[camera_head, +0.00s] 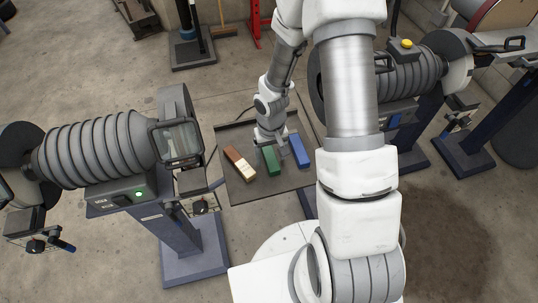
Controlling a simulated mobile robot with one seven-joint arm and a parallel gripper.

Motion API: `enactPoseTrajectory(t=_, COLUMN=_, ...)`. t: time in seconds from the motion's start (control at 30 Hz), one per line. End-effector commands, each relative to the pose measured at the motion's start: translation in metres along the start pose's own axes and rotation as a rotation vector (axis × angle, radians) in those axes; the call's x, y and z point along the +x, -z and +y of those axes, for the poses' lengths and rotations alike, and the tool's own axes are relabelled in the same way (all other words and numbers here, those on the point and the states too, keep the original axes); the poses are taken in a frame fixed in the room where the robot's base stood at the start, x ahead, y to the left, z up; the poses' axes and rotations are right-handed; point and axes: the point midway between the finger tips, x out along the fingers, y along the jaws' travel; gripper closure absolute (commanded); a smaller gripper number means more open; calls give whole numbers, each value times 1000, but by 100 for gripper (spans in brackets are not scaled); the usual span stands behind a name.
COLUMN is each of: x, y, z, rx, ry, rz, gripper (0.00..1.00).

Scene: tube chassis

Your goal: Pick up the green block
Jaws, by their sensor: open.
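The green block (270,160) lies on a dark square tray-like table top (237,189) between two other blocks. My gripper (284,154) is open and points down just above the table top, close to the green block's right side, between it and the blue block. The finger tips are small and partly hidden, so I cannot tell whether they touch the green block. The green block's upper end is near my wrist and partly covered by it.
A blue block (299,151) lies close on the right. A brown and cream block (240,164) lies on the left. Ribbed grey machines stand on the left (95,150) and right (400,75) of the table. The table's lower left area is bare.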

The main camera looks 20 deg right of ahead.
Motion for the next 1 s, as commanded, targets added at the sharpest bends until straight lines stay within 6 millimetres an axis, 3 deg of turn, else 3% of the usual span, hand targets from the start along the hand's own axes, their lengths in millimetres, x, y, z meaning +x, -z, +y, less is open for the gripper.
enactPoseTrajectory(t=0.33, x=8, y=0, z=0, rx=1, ry=0, rz=1, gripper=22)
enactPoseTrajectory(t=0.77, x=8, y=0, z=0, rx=1, ry=0, rz=0, gripper=100)
enactPoseTrajectory(t=1.0, x=8, y=0, z=0, rx=1, ry=0, rz=1, gripper=100)
